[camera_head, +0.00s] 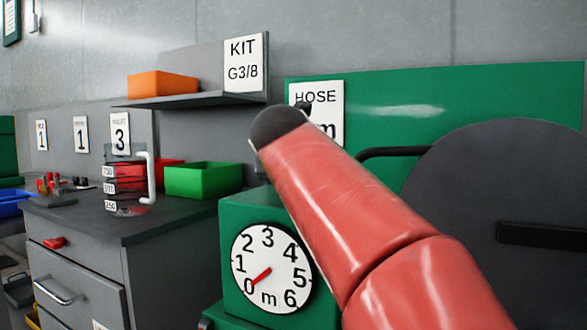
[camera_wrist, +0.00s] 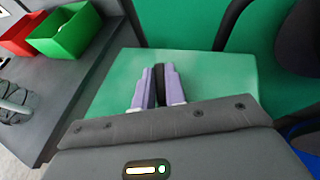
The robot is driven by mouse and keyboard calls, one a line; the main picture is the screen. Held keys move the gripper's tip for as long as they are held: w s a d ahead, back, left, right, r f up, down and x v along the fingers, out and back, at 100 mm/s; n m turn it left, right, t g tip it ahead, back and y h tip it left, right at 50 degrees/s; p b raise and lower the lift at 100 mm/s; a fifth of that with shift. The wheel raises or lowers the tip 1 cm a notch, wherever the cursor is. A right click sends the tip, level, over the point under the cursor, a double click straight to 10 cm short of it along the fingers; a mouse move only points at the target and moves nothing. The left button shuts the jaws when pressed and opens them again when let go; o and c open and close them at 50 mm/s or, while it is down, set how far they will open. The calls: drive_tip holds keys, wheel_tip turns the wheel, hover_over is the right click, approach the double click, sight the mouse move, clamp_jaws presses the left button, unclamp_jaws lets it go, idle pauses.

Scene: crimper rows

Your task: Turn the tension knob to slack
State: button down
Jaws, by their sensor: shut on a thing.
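In the wrist view, the two pale purple fingers of my gripper (camera_wrist: 159,82) are shut on a narrow black piece, which looks like the tension knob (camera_wrist: 160,88). It sits above the top of the green measuring box (camera_wrist: 112,82). Most of the knob is hidden by the fingers, and I cannot read its setting or any slack mark. In the head view, my red arm covers the gripper and the knob. The green box (camera_head: 232,223) shows there with a round white dial (camera_head: 270,295), its red needle pointing near 0.
A large dark reel (camera_head: 480,190) stands at the right before a green panel (camera_head: 530,85). A shelf (camera_head: 200,99) holds an orange bin (camera_head: 162,85).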

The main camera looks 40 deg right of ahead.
drive_tip(key=n+t+y, duration=0.3)
drive_tip(key=n+y, duration=0.1)
drive_tip(key=shift+d+n, duration=0.1)
drive_tip(key=shift+n, duration=0.2)
drive_tip(key=n+y, duration=0.3)
drive_tip(key=y, duration=0.1)
drive_tip(key=n+t+y, duration=0.1)
drive_tip(key=n+y, duration=0.1)
drive_tip(key=y, duration=0.1)
drive_tip(key=shift+s+d+n, duration=0.15)
drive_tip(key=shift+d+n, duration=0.15)
drive_tip(key=shift+n+y, duration=0.3)
drive_tip(key=c, duration=1.4)
unclamp_jaws()
drive_tip(key=shift+c, duration=0.2)
drive_tip(key=shift+s, duration=0.1)
drive_tip(key=v, duration=0.7)
drive_tip(key=shift+s+d+r, duration=0.1)
drive_tip(key=shift+s+r, duration=0.05)
drive_tip(key=shift+s, duration=0.15)
